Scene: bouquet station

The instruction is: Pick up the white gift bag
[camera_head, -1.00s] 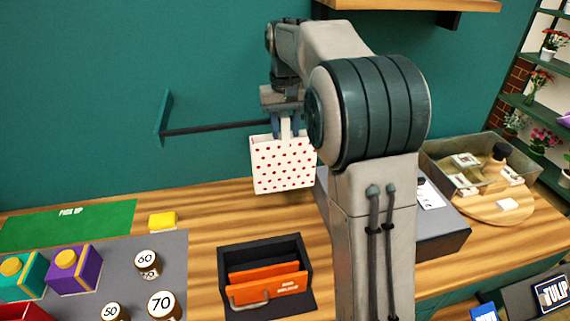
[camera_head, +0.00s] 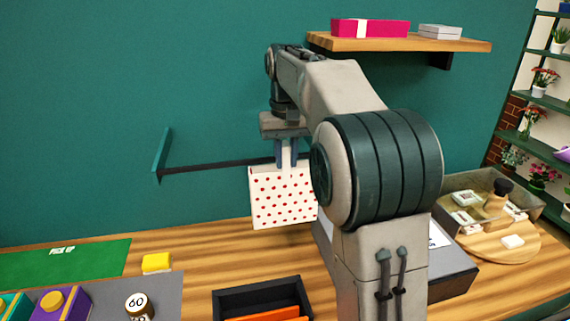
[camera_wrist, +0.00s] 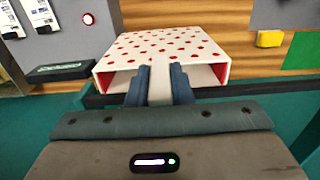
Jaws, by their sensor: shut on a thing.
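The white gift bag with red dots (camera_head: 283,200) hangs upright below my gripper (camera_head: 287,158) in the head view, in front of the teal wall. My gripper is shut on the bag's white handle. In the wrist view, the two dark fingers (camera_wrist: 160,88) pinch the pale handle strip, and the dotted side of the bag (camera_wrist: 165,45) and its open red-lined mouth show beyond them. The bag appears to be held above the wooden counter, near the dark wall rail (camera_head: 215,164). My arm hides what is directly to the right of the bag.
A black box with orange pieces (camera_head: 262,300) stands on the counter (camera_head: 200,262) below. A yellow block (camera_head: 157,263) and green mat (camera_head: 65,262) are at left. A wall shelf (camera_head: 400,43) with a pink box (camera_head: 370,28) is above right. A round wooden board with items (camera_head: 490,240) is at right.

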